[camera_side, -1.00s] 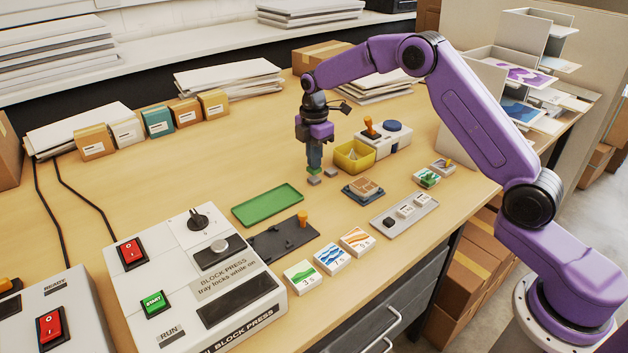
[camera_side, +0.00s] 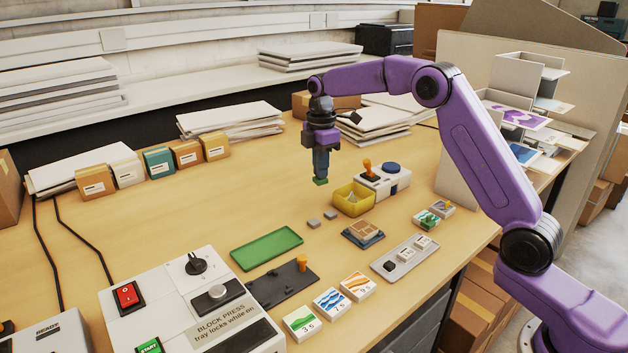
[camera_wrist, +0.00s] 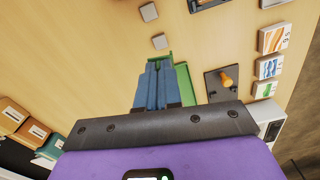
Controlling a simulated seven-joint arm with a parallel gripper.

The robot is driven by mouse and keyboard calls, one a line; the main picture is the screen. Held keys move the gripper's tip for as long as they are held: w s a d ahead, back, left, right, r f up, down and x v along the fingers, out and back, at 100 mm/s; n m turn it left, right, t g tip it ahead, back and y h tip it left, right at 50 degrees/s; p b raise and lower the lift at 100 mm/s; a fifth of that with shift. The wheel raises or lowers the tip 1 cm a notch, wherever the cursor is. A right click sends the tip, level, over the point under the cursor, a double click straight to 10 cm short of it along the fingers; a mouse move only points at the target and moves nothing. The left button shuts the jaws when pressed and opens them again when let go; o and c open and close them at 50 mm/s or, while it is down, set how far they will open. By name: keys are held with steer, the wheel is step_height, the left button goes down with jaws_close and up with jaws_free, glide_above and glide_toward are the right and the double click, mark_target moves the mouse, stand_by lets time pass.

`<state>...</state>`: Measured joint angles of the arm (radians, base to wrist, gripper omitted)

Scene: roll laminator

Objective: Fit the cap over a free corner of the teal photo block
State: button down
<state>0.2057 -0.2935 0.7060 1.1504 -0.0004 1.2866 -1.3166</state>
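My gripper (camera_side: 320,174) points straight down above the table, left of the yellow bin. It is shut on a small green cap (camera_side: 320,181), held clear of the table. In the wrist view the green cap (camera_wrist: 165,57) shows at the tips of the blue fingers, partly hidden by them. A small block with a teal-green and white picture (camera_side: 427,219) lies at the right of the table, away from my gripper; it looks like the teal photo block, but its corners are too small to make out.
Two small grey pieces (camera_side: 314,223) lie below my gripper. The yellow bin (camera_side: 353,200), a brown picture block on a blue base (camera_side: 363,232), a green tray (camera_side: 266,248) and a grey strip (camera_side: 404,259) stand around. The block press (camera_side: 190,300) fills the front left. The table's left middle is clear.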

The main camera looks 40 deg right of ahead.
steer(key=s+d+m, duration=0.3)
steer(key=d+m, duration=0.5)
steer(key=m, duration=2.7)
glide_above(426, 213)
step_height(426, 213, down, 4)
steer(key=shift+f, duration=3.65)
steer(key=shift+f, duration=0.35)
